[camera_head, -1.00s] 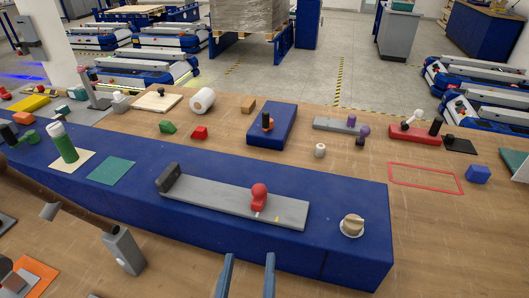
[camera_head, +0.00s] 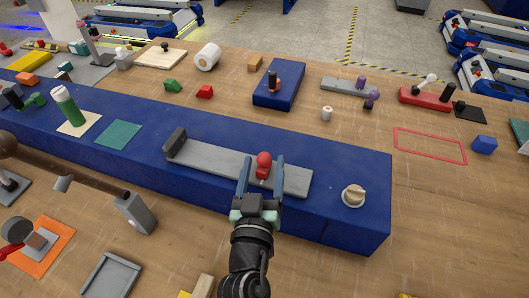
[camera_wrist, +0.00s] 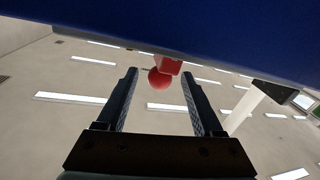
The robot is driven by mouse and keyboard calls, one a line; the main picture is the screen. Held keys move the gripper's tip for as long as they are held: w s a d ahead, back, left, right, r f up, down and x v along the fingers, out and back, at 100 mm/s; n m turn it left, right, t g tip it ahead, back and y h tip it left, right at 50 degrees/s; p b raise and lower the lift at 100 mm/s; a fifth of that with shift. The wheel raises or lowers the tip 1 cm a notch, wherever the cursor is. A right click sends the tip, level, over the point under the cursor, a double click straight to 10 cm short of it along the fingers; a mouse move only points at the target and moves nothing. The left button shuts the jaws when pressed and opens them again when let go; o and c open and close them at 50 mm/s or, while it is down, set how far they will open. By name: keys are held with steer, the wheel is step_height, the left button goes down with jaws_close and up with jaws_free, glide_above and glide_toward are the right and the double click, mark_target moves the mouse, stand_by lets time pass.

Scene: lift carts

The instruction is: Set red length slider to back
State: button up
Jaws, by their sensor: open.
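The red slider (camera_head: 264,160) has a round knob and stands on a long grey rail (camera_head: 215,155), right of the rail's middle. A dark block (camera_head: 175,141) sits at the rail's left end. My gripper (camera_head: 263,160) is open, with one finger left and one right of the red knob. In the wrist view the red knob (camera_wrist: 159,79) shows between the fingertips (camera_wrist: 158,73), with gaps on both sides. The frames do not show clearly how far the knob lies between the fingers. My gripper partly hides the rail's front edge.
The rail lies on a long blue block (camera_head: 330,215). A beige knob (camera_head: 353,195) stands right of the rail. A green mat (camera_head: 118,134) and a green-and-white cylinder (camera_head: 68,107) are to the left. A brown bar with a grey end (camera_head: 134,212) lies at front left.

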steer(key=shift+w+d, duration=0.15)
steer(key=shift+w, duration=0.95)
jaws_close()
stand_by(0.7)
